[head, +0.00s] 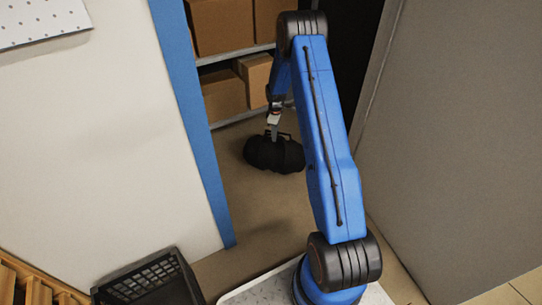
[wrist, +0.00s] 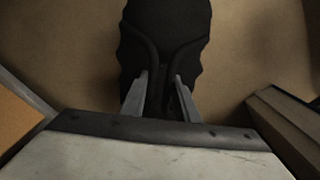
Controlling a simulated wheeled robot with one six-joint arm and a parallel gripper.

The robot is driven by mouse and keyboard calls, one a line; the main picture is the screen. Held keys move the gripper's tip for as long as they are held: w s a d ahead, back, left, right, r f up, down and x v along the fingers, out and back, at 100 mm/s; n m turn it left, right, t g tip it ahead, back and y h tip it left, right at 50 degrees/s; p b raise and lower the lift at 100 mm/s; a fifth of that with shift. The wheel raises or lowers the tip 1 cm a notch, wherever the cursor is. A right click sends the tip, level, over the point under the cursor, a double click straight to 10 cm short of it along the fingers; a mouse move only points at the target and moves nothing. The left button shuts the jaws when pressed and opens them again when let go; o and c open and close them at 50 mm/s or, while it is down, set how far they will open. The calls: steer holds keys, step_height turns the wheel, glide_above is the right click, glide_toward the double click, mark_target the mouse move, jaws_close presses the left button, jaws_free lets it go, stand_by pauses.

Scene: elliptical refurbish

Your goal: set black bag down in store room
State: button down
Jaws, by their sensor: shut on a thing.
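The black bag (head: 266,155) is in the doorway area of the store room, over the brown floor, in the head view. My gripper (head: 273,131) is above it, with its fingers at the bag's handle. In the wrist view the bag (wrist: 165,45) fills the top middle, and my gripper's two fingers (wrist: 161,95) are closed on its handle straps. I cannot tell for sure whether the bag's underside touches the floor. Part of the bag's right end is close to my blue arm in the head view.
Shelves (head: 235,53) with cardboard boxes (head: 224,95) stand behind the bag. A blue door frame (head: 205,130) and pale wall are on the left, a grey panel (head: 455,140) on the right. A black crate (head: 150,281) is at the lower left. Floor around the bag is clear.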

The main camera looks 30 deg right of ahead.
mark_target(275, 145)
steer(key=shift+f, duration=4.05)
steer(key=c, duration=1.4)
jaws_free()
steer(key=shift+f, duration=0.15)
steer(key=shift+o, duration=0.2)
